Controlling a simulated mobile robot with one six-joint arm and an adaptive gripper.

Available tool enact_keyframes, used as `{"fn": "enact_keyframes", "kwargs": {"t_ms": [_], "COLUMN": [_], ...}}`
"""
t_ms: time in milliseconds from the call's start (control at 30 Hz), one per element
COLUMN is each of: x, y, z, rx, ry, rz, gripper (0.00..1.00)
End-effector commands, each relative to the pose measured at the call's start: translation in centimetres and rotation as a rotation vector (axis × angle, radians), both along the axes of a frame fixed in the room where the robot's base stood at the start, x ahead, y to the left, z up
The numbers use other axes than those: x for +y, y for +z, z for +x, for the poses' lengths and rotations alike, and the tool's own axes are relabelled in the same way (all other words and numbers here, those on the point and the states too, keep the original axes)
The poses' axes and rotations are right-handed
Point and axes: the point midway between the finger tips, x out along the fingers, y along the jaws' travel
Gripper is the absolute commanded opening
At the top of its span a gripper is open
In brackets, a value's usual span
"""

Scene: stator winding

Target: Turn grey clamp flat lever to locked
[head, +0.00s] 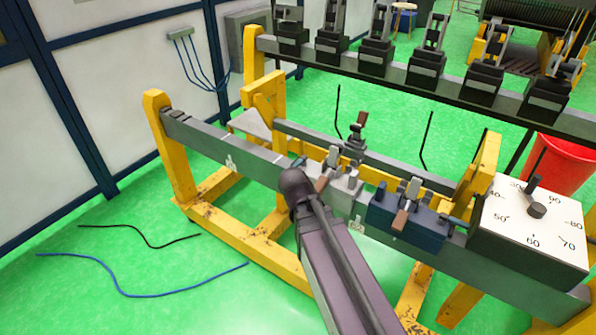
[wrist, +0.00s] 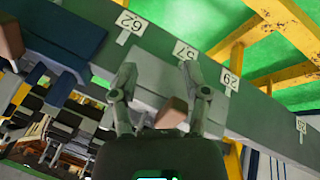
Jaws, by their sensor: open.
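The grey clamp (head: 345,180) sits on the grey rail in the head view, partly hidden behind my arm. Its flat lever (head: 322,184) has a brown end and sticks out toward my arm. In the wrist view the grey clamp body (wrist: 152,76) lies just beyond my fingers, and the brown lever end (wrist: 172,112) shows between them, nearer the right finger. My gripper (wrist: 157,68) is open, with a finger on each side of the lever. I cannot tell whether either finger touches it. My arm hides the gripper in the head view.
A blue clamp (head: 408,218) with a brown lever stands right of the grey one on the rail (head: 245,152). A white dial box (head: 535,222) is at the right end. A black rail with several clamps (head: 425,68) runs behind. A red bin (head: 560,160) stands at right.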

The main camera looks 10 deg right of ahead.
Motion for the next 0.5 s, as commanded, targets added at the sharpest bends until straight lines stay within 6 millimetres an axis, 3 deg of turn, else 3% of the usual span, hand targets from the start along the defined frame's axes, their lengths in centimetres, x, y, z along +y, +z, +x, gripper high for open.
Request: {"fn": "enact_keyframes", "kwargs": {"t_ms": [33,133,367,500], "x": [0.3,0.5,2.2,4.1], "y": [-1.1,-1.3,-1.0,-0.4], "z": [0.9,2.4,5.8,7.7], "rx": [-0.045,-0.155,-0.450,-0.652], "ry": [-0.023,-0.076,-0.159,-0.178], "rz": [-0.047,-0.139,-0.307,-0.376], "gripper": [0.60,0.60,0.60,0.60]}}
